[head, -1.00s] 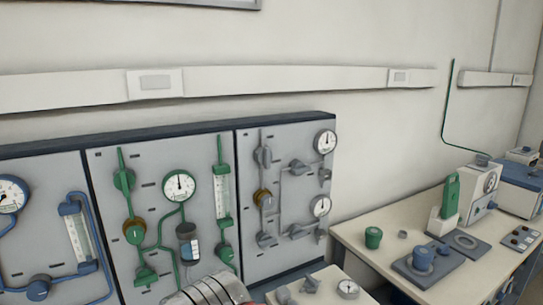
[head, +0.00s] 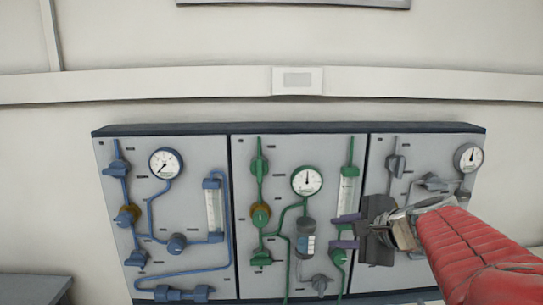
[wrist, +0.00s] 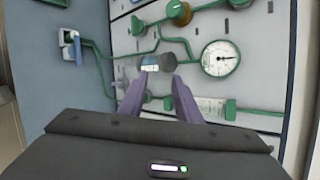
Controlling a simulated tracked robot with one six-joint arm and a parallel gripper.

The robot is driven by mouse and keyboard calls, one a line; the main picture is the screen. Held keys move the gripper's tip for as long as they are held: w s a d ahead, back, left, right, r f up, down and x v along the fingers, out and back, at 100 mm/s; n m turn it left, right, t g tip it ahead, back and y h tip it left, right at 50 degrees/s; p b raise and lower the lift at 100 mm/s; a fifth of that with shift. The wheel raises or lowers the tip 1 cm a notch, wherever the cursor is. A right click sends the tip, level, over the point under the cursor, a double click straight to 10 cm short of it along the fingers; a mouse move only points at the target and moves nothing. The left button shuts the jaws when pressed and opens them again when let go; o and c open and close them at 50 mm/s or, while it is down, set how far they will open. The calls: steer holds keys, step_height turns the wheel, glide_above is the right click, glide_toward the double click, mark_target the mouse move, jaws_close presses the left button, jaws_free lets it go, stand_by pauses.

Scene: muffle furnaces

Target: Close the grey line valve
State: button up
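The grey panel (head: 415,150) is the rightmost of three wall panels in the head view. A grey valve (head: 397,165) sits at its upper left, and another grey fitting (head: 432,182) is to its right. The middle left of this panel, where a brass-collared valve showed earlier, is hidden behind my gripper. My gripper (head: 338,231) has two purple fingers spread apart, pointing left over the right side of the green panel. In the wrist view my gripper (wrist: 160,85) is open and empty. A dark cylinder with a blue and white label (wrist: 155,65) lies beyond its fingertips.
The green panel (head: 275,150) carries a gauge (head: 307,181), a brass-collared valve (head: 261,215) and a flow tube close to my fingers. The blue panel (head: 200,150) stands at the left. A wall rail runs above.

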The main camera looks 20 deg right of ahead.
mark_target(403, 162)
steer(key=s+d+r+m+t+h, duration=0.3)
steer(key=d+r+m, duration=0.2)
steer(key=d+m, duration=0.4)
steer(key=s+d+r+m+t+h, duration=0.2)
steer(key=d+r+m, duration=0.4)
steer(key=d, duration=0.5)
steer(key=s+m+h, duration=0.1)
steer(key=m, duration=0.1)
steer(key=shift+s+d+m+t+h, duration=0.2)
steer(key=shift+s+m+t+h, duration=0.2)
steer(key=x, duration=1.4)
steer(key=shift+a+f, duration=0.1)
steer(key=shift+c, duration=0.2)
